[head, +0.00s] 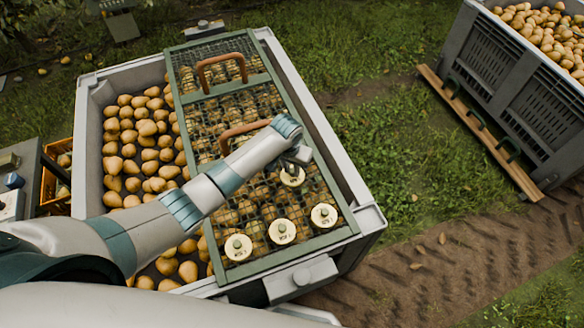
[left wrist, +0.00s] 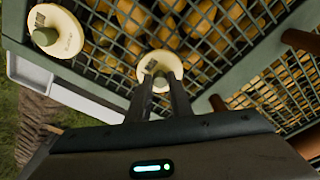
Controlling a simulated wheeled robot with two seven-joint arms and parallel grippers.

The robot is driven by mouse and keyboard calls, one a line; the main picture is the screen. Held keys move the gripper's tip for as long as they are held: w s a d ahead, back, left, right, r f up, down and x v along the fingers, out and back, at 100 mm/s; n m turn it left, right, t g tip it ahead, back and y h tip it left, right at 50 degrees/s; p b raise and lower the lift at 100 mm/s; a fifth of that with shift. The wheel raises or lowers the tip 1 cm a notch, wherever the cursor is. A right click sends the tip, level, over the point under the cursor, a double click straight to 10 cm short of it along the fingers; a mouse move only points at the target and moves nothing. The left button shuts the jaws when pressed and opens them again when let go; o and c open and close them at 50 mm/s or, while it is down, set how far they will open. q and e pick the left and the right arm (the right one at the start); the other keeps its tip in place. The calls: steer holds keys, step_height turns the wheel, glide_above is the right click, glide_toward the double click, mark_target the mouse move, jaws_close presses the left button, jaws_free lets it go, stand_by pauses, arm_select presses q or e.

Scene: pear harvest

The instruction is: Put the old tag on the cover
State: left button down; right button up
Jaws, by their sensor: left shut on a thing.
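The cover (head: 269,80) is a green frame with wire mesh and two brown handles, lying over part of a pear-filled bin. My left gripper (head: 294,162) is over the right part of the mesh, shut on a round cream tag (head: 292,178) with a green-grey knob. The left wrist view shows this tag (left wrist: 160,69) at the fingertips (left wrist: 158,88), close over the mesh; I cannot tell whether it touches. Three similar tags (head: 238,248), (head: 281,232), (head: 324,216) sit in a row near the cover's front edge. Their lettering is too small to read. My right gripper is not in view.
The grey bin (head: 90,130) holds loose pears left of the cover. An orange crate (head: 50,185) stands at the left. Another pear bin (head: 510,85) with a wooden rail (head: 480,135) stands at the right. Grass and a dirt track lie between.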

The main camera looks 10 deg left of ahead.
mark_target(290, 181)
arm_select(q)
steer(key=shift+f, duration=0.15)
steer(key=c, duration=1.6)
jaws_free()
steer(key=r, duration=0.4)
steer(key=s+r, duration=0.1)
steer(key=r, duration=0.7)
steer(key=shift+s+a+r+b, duration=0.15)
steer(key=shift+s+a+b, duration=0.05)
steer(key=shift+s+b, duration=0.15)
